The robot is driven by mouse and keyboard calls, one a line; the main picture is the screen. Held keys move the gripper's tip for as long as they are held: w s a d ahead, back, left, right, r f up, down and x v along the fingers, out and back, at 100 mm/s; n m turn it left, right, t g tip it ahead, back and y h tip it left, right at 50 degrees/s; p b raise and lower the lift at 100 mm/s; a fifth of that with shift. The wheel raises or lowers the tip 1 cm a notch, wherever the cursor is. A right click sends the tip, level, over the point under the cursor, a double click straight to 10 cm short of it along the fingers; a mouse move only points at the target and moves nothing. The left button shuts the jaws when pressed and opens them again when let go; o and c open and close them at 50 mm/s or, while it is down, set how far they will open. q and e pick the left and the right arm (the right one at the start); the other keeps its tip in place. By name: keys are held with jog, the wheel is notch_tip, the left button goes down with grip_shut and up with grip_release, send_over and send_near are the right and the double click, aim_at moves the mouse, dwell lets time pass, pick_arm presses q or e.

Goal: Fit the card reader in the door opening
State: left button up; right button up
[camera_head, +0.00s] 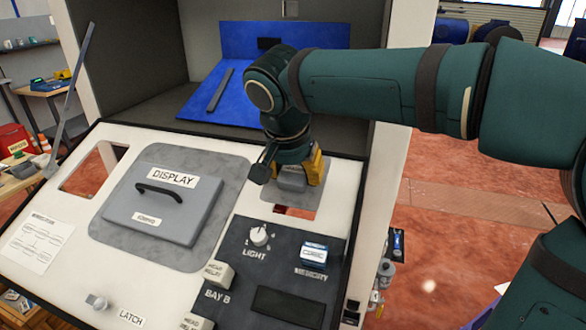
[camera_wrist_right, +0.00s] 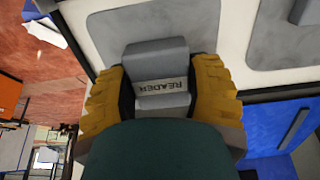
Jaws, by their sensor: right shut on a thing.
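The card reader (camera_head: 291,179) is a grey block at the right side of the white door panel. In the right wrist view the reader (camera_wrist_right: 160,62) shows its "READER" label between two yellow finger pads. My right gripper (camera_head: 292,172) is shut on the reader from above. The door (camera_head: 345,200) lies tilted toward me. The gripper hides part of this area, so I cannot tell whether the reader is seated. My left gripper is out of view.
A display cover (camera_head: 165,208) with a black handle is on the door's left. A dark control panel (camera_head: 290,262) with a knob and a memory block lies below the reader. Another opening (camera_head: 92,170) is at the upper left. The blue-lined cabinet (camera_head: 215,95) stands behind.

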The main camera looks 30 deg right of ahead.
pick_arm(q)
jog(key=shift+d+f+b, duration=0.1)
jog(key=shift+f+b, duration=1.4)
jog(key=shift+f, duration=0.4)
pick_arm(e)
jog(key=shift+x, duration=2.55)
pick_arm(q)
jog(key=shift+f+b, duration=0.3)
pick_arm(e)
jog(key=shift+a, duration=0.1)
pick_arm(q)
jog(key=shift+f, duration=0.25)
pick_arm(e)
jog(key=shift+f, duration=0.35)
jog(key=o, duration=1.5)
jog(key=shift+o, duration=0.2)
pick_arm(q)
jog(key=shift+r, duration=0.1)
pick_arm(e)
jog(key=shift+r, duration=0.15)
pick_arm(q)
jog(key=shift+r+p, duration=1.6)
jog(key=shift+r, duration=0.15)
pick_arm(e)
jog(key=shift+v, duration=2.9)
